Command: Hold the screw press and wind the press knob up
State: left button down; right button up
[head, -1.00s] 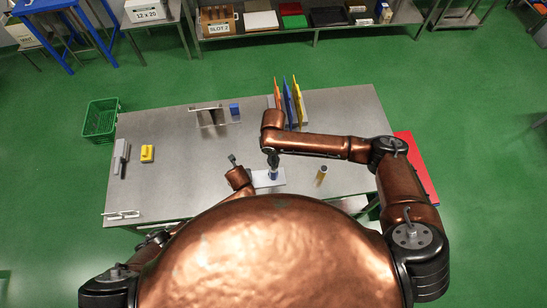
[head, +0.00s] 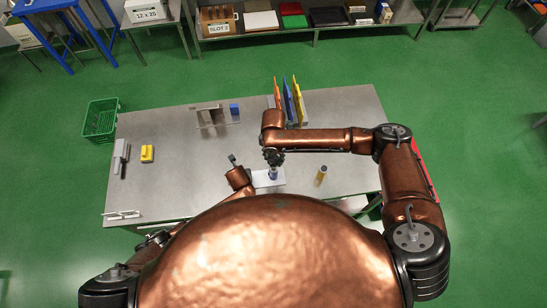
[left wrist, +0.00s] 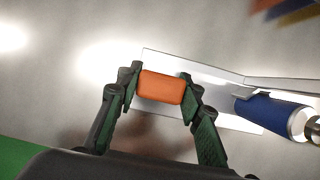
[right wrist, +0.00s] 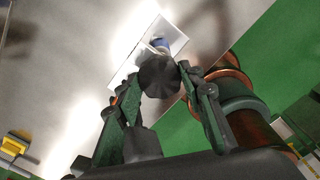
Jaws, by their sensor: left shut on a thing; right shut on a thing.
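The screw press has a white base plate (head: 277,182), a blue cylinder (left wrist: 268,113) and a round black knob (right wrist: 158,75). It stands near the front middle of the steel table. My left gripper (left wrist: 160,88) is shut on an orange block (left wrist: 160,86) at the press's base plate; its fingers are on two opposite sides. My right gripper (right wrist: 160,80) is shut on the black knob, above the blue cylinder. In the head view the right gripper (head: 273,157) hides the knob and part of the cylinder. The left gripper's fingertips are hard to make out there.
A yellow-topped cylinder (head: 321,175) stands right of the press. Upright coloured boards (head: 289,103), a metal stand (head: 211,116) and a blue block (head: 234,109) are behind. A yellow item (head: 147,153) lies left. The table between is clear.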

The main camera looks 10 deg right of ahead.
jog(key=n, duration=0.6)
jog(key=shift+w, duration=0.1)
jog(key=n, duration=1.5)
jog(key=shift+n, duration=0.4)
jog(key=shift+s+a+n, duration=0.3)
jog(key=shift+a+n, duration=0.3)
jog(key=shift+s+a+f+n, duration=0.1)
jog(key=shift+s+a+n, duration=0.15)
jog(key=shift+s+n, duration=0.05)
jog(key=shift+w+d, duration=0.1)
jog(key=shift+d, duration=0.2)
jog(key=shift+w+d, duration=0.45)
jog(key=shift+d, duration=0.05)
